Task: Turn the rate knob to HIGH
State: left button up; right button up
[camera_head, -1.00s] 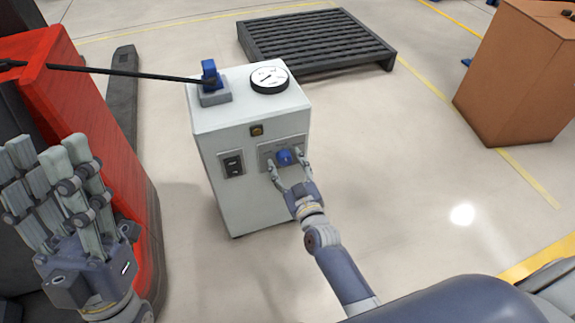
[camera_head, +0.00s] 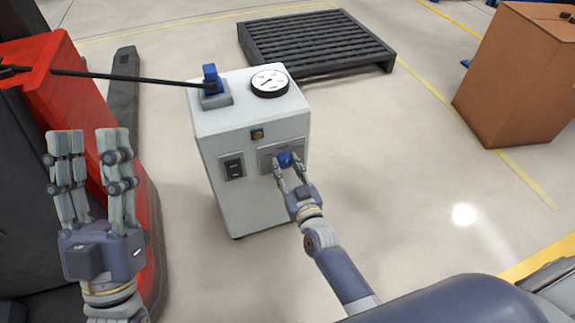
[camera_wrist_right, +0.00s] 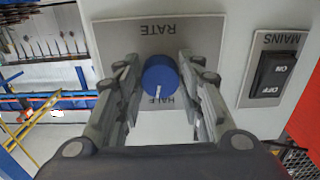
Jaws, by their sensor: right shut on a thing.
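The blue rate knob (camera_head: 285,158) sits on a grey plate (camera_head: 267,161) on the front of the white control box (camera_head: 221,157). It also shows in the right wrist view (camera_wrist_right: 161,74), where its white pointer mark faces down in the picture, at the HALF label. The RATE label shows upside down. My right gripper (camera_head: 288,162) is shut on the knob, with a finger on each side. Other labels on the plate are hidden by the fingers. My left gripper (camera_head: 92,135) is open and empty, away from the box at the left.
A black MAINS switch (camera_head: 233,168) is beside the plate. A blue fitting (camera_head: 210,76) with a black hose or rod and a round gauge (camera_head: 269,82) are on top of the box. A red machine (camera_head: 118,137) stands left, a dark pallet (camera_head: 316,42) behind, a cardboard box (camera_head: 523,72) right.

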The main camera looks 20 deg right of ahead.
jog(key=m+p, duration=0.1)
jog(key=m, duration=0.4)
jog(key=shift+a+p, duration=0.1)
jog(key=shift+p, duration=0.2)
jog(key=shift+m, duration=0.9)
pick_arm(q)
jog(key=w+f+g+y, duration=0.2)
jog(key=w+f+g, duration=0.3)
jog(key=f, duration=0.3)
jog(key=shift+w+d+f+g, duration=0.15)
jog(key=shift+w+f+g, duration=0.25)
jog(key=shift+g, duration=0.1)
pick_arm(e)
jog(key=shift+m, duration=1.1)
pick_arm(q)
jog(key=shift+f, duration=0.1)
pick_arm(e)
jog(key=o, duration=1.1)
jog(key=shift+c, duration=0.2)
